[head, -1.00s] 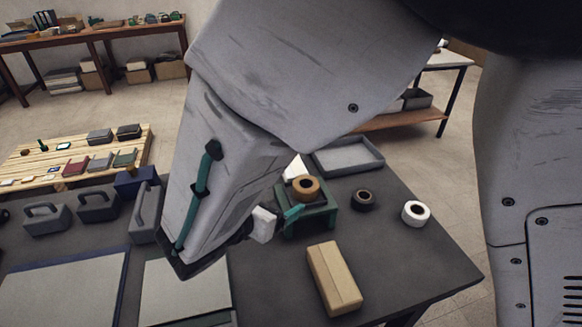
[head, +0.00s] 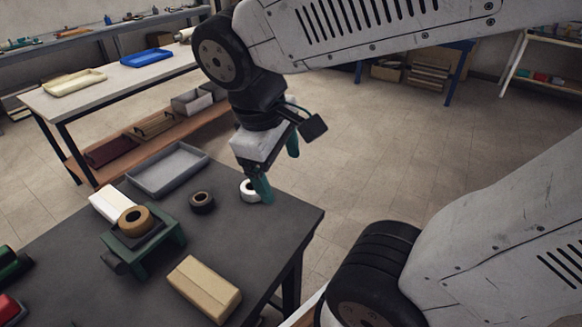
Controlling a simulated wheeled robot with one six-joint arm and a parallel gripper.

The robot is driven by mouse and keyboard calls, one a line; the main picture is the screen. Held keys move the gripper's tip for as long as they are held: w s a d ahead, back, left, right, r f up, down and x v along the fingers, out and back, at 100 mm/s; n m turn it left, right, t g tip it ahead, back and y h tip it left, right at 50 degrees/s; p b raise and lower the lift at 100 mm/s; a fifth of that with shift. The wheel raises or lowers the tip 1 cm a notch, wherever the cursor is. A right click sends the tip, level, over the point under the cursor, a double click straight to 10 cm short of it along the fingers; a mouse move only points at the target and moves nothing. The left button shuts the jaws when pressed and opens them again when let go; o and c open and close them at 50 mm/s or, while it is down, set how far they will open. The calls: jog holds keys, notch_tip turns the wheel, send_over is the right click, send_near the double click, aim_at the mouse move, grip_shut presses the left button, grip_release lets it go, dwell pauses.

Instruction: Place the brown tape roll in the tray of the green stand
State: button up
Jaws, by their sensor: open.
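The brown tape roll (head: 134,220) lies flat on top of the green stand (head: 166,246), on its dark upper surface; I cannot make out the tray's rim clearly. The stand is on the dark table at the left of the head view. My gripper (head: 279,176), with teal fingers, is open and empty. It is above the table's right part, well to the right of the stand and apart from the brown roll. One finger covers part of a white tape roll (head: 247,189); I cannot tell whether they touch.
A black tape roll (head: 202,203) lies between the stand and the white roll. A tan box (head: 204,289) lies in front on the dark table (head: 255,236). A grey tray (head: 168,170) and a white block (head: 111,203) are behind the stand. Open floor lies right of the table.

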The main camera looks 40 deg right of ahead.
jog(key=shift+s+r+m+t+y, duration=0.25)
jog(key=shift+s+m+y, duration=0.2)
jog(key=shift+s+m, duration=0.25)
jog(key=shift+s+r+m+t+y, duration=0.2)
jog(key=shift+s+m+y, duration=0.35)
jog(key=shift+m, duration=0.3)
jog(key=shift+s+r+m+t+y, duration=0.15)
jog(key=shift+s+m+t+y, duration=0.2)
jog(key=shift+s+m, duration=0.4)
